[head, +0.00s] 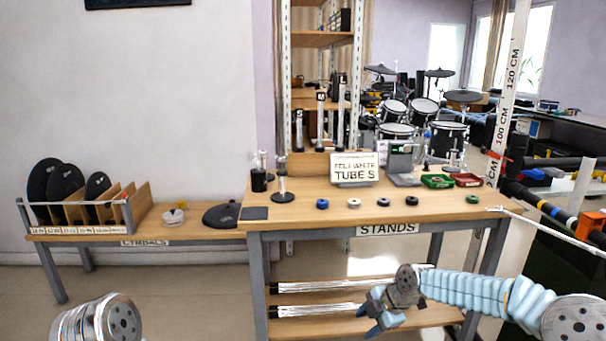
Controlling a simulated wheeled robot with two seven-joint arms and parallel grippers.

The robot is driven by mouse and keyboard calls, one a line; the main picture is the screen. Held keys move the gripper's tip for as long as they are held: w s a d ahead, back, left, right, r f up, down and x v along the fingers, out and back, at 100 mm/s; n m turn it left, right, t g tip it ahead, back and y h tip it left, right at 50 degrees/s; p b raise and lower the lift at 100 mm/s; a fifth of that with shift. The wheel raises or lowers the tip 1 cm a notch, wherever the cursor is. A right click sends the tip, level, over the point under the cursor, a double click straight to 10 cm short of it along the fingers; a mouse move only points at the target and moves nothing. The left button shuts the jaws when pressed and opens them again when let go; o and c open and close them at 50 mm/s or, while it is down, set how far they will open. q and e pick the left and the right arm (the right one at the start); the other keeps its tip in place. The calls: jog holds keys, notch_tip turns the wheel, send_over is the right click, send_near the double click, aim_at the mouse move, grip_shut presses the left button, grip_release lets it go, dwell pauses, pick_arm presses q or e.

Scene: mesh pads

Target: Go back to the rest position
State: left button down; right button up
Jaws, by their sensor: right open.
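My right gripper (368,318) hangs in front of the table's lower shelf, at the bottom right of the middle. Its fingers are apart and I see nothing between them. It is well below the table top (460,207) and touches nothing that I can see. My right arm comes in from the right edge. A rounded metal part of my left arm (98,320) shows at the bottom left. My left gripper is not in the picture.
The wooden table carries several small rings (354,203), a black stand (282,190), a sign (354,168) and green (437,181) and red (468,180) trays. A low cymbal bench (200,232) stands left. A white tilted bar (560,235) lies right. Floor at front left is free.

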jog(key=s+a+f+m+g+y, duration=0.1)
jog(key=s+a+f+m, duration=0.6)
jog(key=f, duration=0.3)
jog(key=s+f+m, duration=0.4)
jog(key=s+m, duration=0.1)
jog(key=s, duration=0.2)
jog(key=s+f+m+g, duration=0.1)
jog(key=s+f+m, duration=0.3)
jog(key=s, duration=0.4)
jog(key=s+f+m+h, duration=0.1)
jog(key=s+f+m, duration=0.3)
jog(key=s+m, duration=0.2)
jog(key=shift+s+m+g, duration=0.3)
jog(key=shift+s, duration=0.85)
jog(key=shift+d, duration=0.1)
